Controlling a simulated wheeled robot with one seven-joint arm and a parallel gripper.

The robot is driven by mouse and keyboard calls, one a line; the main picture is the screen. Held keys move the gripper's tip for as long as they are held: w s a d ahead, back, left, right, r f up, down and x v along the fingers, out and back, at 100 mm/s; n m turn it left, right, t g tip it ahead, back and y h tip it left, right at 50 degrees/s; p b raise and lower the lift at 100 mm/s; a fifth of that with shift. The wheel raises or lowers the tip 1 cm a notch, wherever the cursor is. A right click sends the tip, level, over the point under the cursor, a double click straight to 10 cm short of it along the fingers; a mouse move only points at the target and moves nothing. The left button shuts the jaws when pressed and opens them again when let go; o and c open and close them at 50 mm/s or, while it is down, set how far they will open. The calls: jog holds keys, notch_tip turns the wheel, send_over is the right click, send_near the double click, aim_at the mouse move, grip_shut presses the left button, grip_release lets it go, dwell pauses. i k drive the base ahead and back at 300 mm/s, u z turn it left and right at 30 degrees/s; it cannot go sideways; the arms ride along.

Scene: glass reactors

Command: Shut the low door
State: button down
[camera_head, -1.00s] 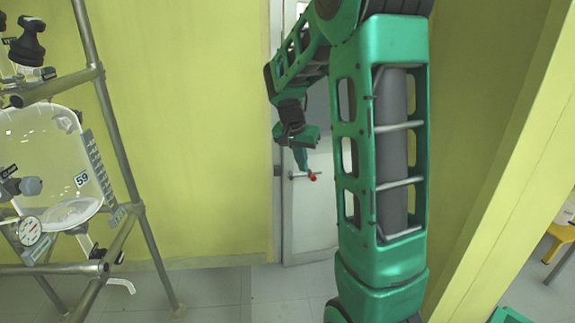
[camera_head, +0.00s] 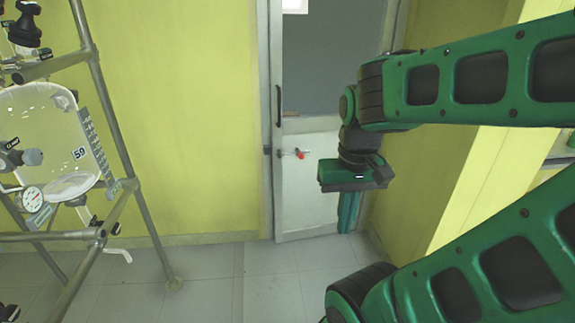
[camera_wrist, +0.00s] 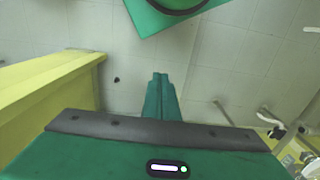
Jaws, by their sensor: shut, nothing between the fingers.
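The low door (camera_head: 308,200) is the white lower part of a doorway in the head view, below a grey upper pane. A latch with a red tip (camera_head: 300,155) is on its left side. I cannot tell whether it stands fully shut or slightly ajar. My gripper (camera_head: 348,212) points down in front of the door's right part and hides some of it. Its fingers are shut together and empty. In the wrist view the gripper (camera_wrist: 160,85) hangs over bare floor tiles, and I cannot make out the door there.
A metal frame (camera_head: 112,120) with glassware stands at the left. A yellow wall (camera_head: 190,130) lies between it and the doorway, and another yellow wall closes the right side. The tiled floor (camera_head: 220,285) before the door is clear. A dark vertical handle (camera_head: 279,107) is above the latch.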

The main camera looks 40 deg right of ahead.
aim_at(302, 211)
jog(key=u, duration=0.05)
jog(key=i, duration=1.05)
jog(key=z, duration=0.55)
